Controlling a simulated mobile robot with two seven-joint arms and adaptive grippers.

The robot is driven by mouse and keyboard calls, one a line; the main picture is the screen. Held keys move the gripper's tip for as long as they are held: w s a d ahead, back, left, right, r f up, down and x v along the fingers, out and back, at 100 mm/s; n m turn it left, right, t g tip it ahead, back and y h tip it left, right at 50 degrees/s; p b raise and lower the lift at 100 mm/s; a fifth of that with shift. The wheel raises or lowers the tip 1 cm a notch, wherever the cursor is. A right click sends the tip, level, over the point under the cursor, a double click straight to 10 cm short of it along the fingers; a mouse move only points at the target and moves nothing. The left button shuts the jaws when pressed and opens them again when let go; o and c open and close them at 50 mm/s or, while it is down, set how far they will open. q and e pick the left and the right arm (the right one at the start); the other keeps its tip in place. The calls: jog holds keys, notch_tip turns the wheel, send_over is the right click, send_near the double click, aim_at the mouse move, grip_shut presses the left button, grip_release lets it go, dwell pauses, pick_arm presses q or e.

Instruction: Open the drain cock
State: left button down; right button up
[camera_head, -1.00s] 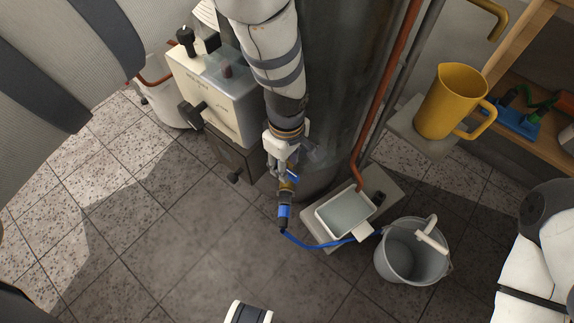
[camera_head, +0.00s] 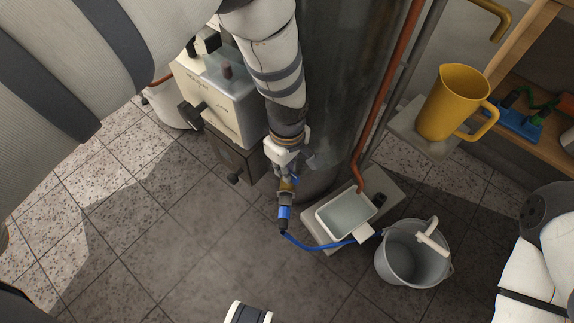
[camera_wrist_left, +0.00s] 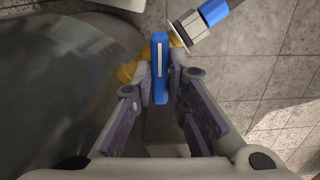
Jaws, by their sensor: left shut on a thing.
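The drain cock (camera_head: 286,186) is a brass valve low on the front of the dark grey boiler drum. Its blue lever (camera_wrist_left: 160,68) stands upright in the left wrist view, between my fingertips. My left gripper (camera_head: 287,172) is at the cock in the head view, and its fingers (camera_wrist_left: 161,82) are shut on the lever. In the head view the gripper hides most of the lever. A blue and black hose connector (camera_head: 284,214) hangs from the cock's outlet. My right arm shows at the right edge, but its gripper is out of view.
A yellow jug (camera_head: 452,105) sits on a ledge. A cream control box (camera_head: 215,95) is left of the drum. The floor in front is clear.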

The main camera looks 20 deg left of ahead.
pick_arm(q)
jog(key=m+p, duration=0.1)
jog(key=m, duration=0.3)
jog(key=shift+m, duration=0.3)
jog(key=m+p, duration=0.1)
jog(key=m, duration=0.3)
jog(key=shift+m, duration=0.3)
dwell(0.4)
jog(key=c, duration=1.6)
grip_release()
notch_tip(320, 180, up, 12)
